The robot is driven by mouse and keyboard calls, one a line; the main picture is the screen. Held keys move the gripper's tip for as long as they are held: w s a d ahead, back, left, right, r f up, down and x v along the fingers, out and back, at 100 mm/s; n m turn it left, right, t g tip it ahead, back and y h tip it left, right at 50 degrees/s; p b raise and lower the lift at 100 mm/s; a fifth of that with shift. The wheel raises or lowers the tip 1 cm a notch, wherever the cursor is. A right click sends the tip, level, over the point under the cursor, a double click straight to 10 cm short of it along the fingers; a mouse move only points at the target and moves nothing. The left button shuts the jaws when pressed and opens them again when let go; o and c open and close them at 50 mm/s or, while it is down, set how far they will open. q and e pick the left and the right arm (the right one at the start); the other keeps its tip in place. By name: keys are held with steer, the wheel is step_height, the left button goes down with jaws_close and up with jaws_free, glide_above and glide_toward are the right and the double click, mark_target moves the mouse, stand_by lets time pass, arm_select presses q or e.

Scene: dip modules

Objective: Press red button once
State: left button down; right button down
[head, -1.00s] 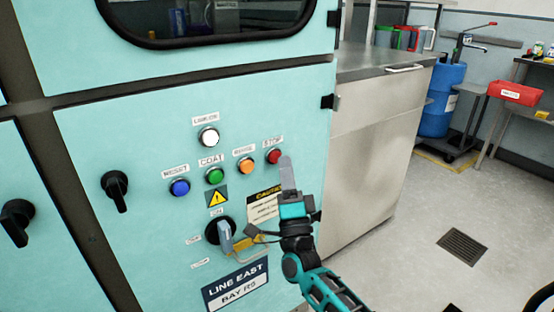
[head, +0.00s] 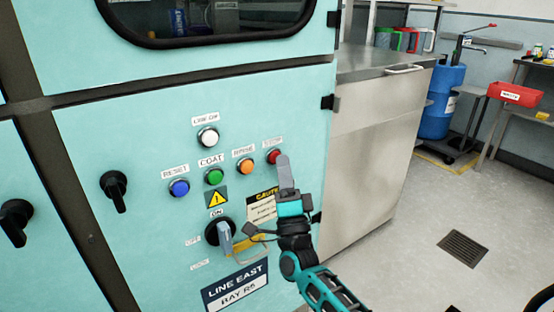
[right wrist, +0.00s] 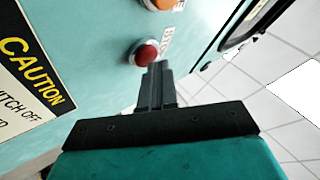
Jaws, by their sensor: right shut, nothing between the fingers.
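The red button (head: 274,157) is at the right end of a row on the teal cabinet panel, under a small label. It also shows in the right wrist view (right wrist: 146,53), domed in a metal ring. My right gripper (head: 283,158) is shut and empty. Its fingertips are right beside the red button in the head view and overlap its edge. In the right wrist view the fingertips (right wrist: 159,66) end just below the button's lower right edge. I cannot tell whether they touch it. My left gripper is not in view.
Orange (head: 245,166), green (head: 214,176) and blue (head: 179,188) buttons sit to the left, with a white one (head: 207,138) above. A rotary switch (head: 220,233) with a padlock is below. A metal counter (head: 372,150) stands right of the cabinet.

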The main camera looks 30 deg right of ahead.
steer(key=shift+w+y, duration=0.1)
steer(key=shift+y, duration=0.2)
steer(key=shift+s+p, duration=0.4)
steer(key=shift+s, duration=0.45)
steer(key=shift+s, duration=0.1)
